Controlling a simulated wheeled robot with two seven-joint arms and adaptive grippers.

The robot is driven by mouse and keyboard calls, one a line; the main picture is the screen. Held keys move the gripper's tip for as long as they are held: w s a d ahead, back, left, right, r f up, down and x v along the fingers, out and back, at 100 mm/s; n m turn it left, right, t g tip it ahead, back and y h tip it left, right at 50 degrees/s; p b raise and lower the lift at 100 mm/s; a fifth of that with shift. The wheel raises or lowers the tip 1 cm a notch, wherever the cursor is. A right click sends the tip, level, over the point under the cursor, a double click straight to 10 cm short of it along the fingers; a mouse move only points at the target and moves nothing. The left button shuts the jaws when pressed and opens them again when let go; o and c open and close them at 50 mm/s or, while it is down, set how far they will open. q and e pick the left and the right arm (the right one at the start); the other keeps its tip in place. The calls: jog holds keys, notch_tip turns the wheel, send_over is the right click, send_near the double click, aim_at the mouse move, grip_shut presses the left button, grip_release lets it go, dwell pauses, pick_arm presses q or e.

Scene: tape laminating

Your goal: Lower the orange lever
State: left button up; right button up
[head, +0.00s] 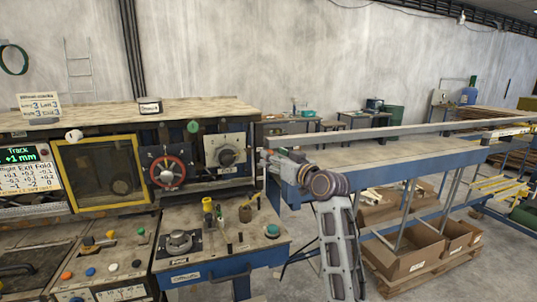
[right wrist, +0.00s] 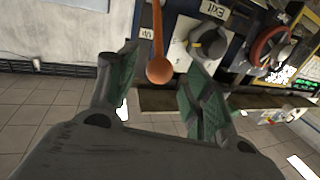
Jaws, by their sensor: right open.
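The orange lever (right wrist: 157,35) shows in the right wrist view as a rod with a round ball end (right wrist: 158,71). The ball points down in that picture, where the panel lettering appears upside down. My right gripper (right wrist: 163,66) is open, with its green-padded fingers on either side of the ball; I cannot tell whether they touch it. In the head view my right gripper (head: 274,157) is at the right end of the machine, near the grey dial panel. I cannot make out the lever in the head view. My left gripper is not in view.
A grey dial (head: 226,156) and a red handwheel (head: 167,172) sit on the machine front. A lower control bench (head: 222,250) carries small knobs. A long blue-framed table (head: 385,155) stands to the right, with cardboard boxes (head: 408,262) beneath it.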

jog(key=shift+p+x, duration=0.3)
jog(key=shift+x, duration=1.55)
grip_shut()
